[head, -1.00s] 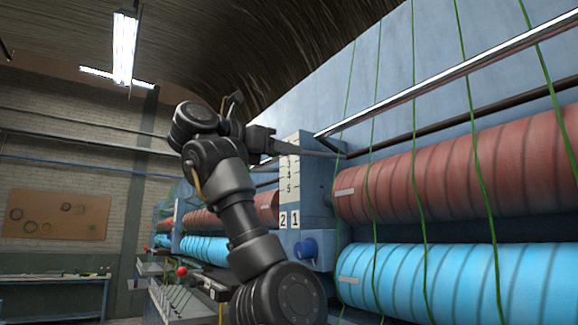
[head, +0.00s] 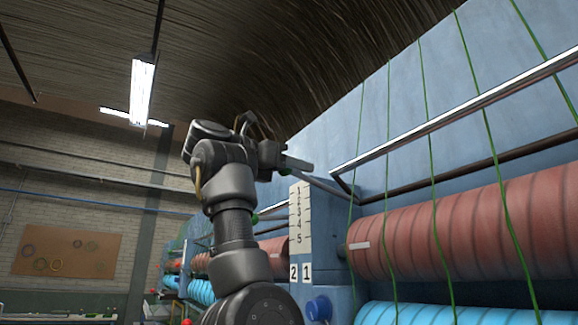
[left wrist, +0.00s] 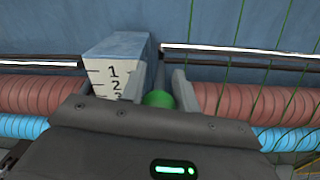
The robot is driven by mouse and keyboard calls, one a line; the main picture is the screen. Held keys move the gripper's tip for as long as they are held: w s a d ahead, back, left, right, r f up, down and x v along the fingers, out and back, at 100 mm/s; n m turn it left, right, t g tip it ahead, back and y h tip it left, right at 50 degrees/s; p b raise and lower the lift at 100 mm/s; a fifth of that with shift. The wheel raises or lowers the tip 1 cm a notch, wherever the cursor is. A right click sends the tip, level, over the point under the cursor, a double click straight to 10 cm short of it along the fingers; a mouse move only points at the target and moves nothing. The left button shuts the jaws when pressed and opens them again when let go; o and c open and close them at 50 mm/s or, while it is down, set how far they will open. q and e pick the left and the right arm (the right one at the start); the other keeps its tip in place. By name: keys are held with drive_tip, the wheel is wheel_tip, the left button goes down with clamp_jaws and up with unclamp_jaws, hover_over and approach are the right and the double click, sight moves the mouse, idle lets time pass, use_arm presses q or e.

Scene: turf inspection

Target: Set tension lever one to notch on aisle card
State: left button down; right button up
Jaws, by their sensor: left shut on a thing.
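My left gripper (head: 300,165) is beside the top of the blue post, near the upper end of its white scale plate (head: 301,222) numbered 1 to 5. In the left wrist view, my left gripper (left wrist: 160,92) is shut on the green knob (left wrist: 159,99) of the tension lever. The knob sits between the two fingers, just right of the scale plate (left wrist: 110,82), where 1 and 2 read clearly and 3 is partly hidden. The aisle card cannot be made out. My right gripper is out of view.
A shiny rail (head: 450,112) runs close to the right of my gripper. Red rolls (head: 470,225) and blue rolls (head: 430,313) lie below it, crossed by green yarns. A blue knob (head: 319,308) sticks out low on the post. A corkboard (head: 65,250) hangs far left.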

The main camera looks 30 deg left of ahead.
use_arm(q)
drive_tip(key=c, duration=1.1)
unclamp_jaws()
drive_tip(key=shift+w+f, duration=0.1)
drive_tip(key=b+v, duration=0.4)
drive_tip(key=v, duration=0.6)
drive_tip(key=shift+s+a+b, duration=0.15)
drive_tip(key=shift+s+b, duration=0.25)
